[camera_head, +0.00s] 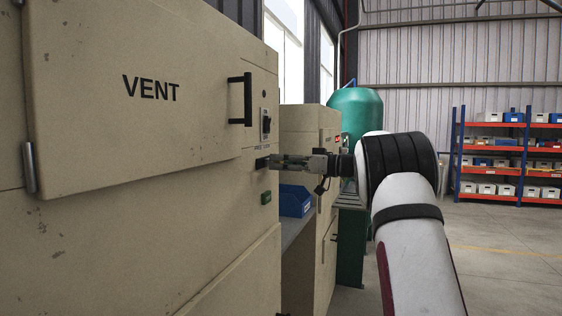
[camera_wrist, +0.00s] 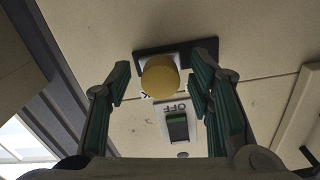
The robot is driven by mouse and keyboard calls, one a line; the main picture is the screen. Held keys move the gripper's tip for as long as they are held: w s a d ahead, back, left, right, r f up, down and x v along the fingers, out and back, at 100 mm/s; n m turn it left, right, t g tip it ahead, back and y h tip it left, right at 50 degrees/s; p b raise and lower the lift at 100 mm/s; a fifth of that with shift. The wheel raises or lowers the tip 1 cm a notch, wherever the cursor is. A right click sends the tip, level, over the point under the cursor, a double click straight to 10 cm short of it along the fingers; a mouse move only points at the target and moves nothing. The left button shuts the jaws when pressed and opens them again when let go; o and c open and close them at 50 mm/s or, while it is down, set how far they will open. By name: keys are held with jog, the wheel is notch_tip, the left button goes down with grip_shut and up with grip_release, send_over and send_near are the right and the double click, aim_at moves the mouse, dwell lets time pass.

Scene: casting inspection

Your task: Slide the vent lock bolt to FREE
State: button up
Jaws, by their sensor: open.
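The vent lock bolt shows in the wrist view as a round yellow knob (camera_wrist: 160,77) on a dark plate (camera_wrist: 205,46). The knob lies between my gripper's (camera_wrist: 162,82) two green-padded fingers, which are spread with a gap on each side. In the head view my gripper (camera_head: 275,162) reaches left to the bolt's dark plate (camera_head: 262,163), below the right edge of the VENT door (camera_head: 150,130). The knob covers most of the lettering beside it, so I cannot read which position the bolt is in.
A green rocker switch (camera_wrist: 177,127) marked OFF sits close to the knob in the wrist view. The door's black handle (camera_head: 240,100) and a switch (camera_head: 265,124) are above my gripper in the head view. A blue bin (camera_head: 294,201) stands below it.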

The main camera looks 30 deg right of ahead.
aim_at(261, 164)
jog(key=shift+w+a, duration=0.35)
jog(key=shift+w, duration=0.05)
grip_shut()
jog(key=shift+s+a+r+p, duration=0.15)
jog(key=shift+s+a+p, duration=0.4)
jog(key=shift+s+a, duration=0.65)
jog(key=shift+a, duration=0.25)
jog(key=shift+a+f, duration=0.15)
jog(key=shift+f, duration=0.05)
